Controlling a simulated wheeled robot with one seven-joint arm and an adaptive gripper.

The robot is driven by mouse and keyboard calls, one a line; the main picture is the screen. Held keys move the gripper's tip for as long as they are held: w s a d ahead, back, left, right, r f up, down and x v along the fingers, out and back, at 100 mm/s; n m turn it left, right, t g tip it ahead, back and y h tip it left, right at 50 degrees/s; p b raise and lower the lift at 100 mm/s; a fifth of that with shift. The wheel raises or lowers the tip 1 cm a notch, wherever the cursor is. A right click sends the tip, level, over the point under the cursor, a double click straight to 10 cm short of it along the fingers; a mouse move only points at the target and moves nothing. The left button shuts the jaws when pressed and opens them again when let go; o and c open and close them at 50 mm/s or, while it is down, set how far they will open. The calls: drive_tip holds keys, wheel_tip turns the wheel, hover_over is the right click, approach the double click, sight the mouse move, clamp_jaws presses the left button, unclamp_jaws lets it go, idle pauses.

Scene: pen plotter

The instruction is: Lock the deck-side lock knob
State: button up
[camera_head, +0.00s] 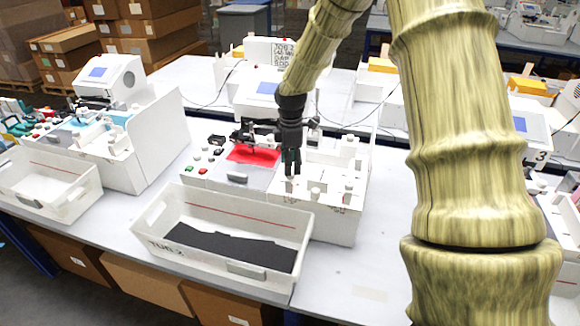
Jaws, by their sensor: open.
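The pen plotter (345,225) is a white machine in the middle of the table, with a red sheet (252,155) on its bed. Its right side is a white deck carrying several small pale upright posts or knobs, one near the front (314,195). I cannot tell which of them is the deck-side lock knob or how it is turned. My gripper (291,171) is black, points down and is open. It is over the deck just right of the red sheet, close to a small pale post. Whether it touches that post is too small to tell.
A white tub (160,243) with dark material in it stands in front of the plotter. A second plotter (122,160) and tub (85,205) stand to the left. The table (345,275) is mostly clear to the right of the tub. My arm hides part of the right side.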

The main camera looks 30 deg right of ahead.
drive_tip(key=shift+s+f, duration=0.3)
drive_tip(key=shift+f, duration=0.3)
drive_tip(key=shift+w+f+p, duration=0.2)
drive_tip(key=shift+f+p, duration=0.2)
drive_tip(key=shift+f, duration=0.5)
drive_tip(key=shift+s, duration=0.1)
drive_tip(key=shift+r, duration=0.1)
